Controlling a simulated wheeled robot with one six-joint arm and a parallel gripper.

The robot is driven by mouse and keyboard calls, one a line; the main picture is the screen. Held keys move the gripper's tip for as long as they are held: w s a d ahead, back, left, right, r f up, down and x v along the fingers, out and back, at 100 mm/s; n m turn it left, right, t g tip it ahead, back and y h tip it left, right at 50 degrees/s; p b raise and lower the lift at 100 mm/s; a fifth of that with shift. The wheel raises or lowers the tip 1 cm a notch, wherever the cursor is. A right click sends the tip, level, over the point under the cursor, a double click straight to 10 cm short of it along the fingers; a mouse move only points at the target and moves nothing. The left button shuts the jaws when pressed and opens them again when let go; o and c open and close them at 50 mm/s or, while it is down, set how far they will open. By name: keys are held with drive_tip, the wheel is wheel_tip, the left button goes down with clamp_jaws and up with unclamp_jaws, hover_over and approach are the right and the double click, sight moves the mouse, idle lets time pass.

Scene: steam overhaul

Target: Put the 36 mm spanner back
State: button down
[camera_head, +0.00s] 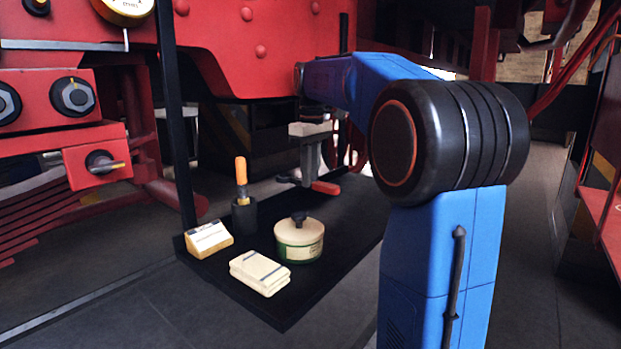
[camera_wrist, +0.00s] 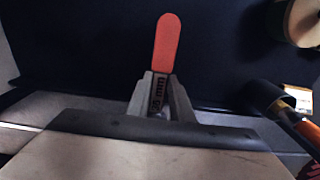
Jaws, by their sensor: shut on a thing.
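The 36 mm spanner shows its red handle end (camera_head: 325,187) and a dark end on the other side of my gripper (camera_head: 308,178). My gripper (camera_wrist: 159,95) is shut on the spanner's middle. It points down and holds the spanner roughly level, by the far part of the black tray (camera_head: 285,315). I cannot tell whether the spanner touches the tray. The spanner's far end is hidden in the wrist view.
On the tray are a black cup (camera_head: 245,217) with an orange-handled tool (camera_head: 241,172), a round cream tin (camera_head: 299,240), a folded cloth (camera_head: 260,273) and a wooden block with a card (camera_head: 208,239). A black post (camera_head: 175,110) rises behind them. Red machinery (camera_head: 240,45) stands close behind.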

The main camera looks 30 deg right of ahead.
drive_tip(key=shift+f, duration=0.35)
drive_tip(key=shift+f, duration=0.35)
drive_tip(key=c, duration=1.6)
unclamp_jaws()
drive_tip(key=shift+o, duration=0.2)
wheel_tip(320, 180, up, 13)
drive_tip(key=shift+s+f, duration=0.15)
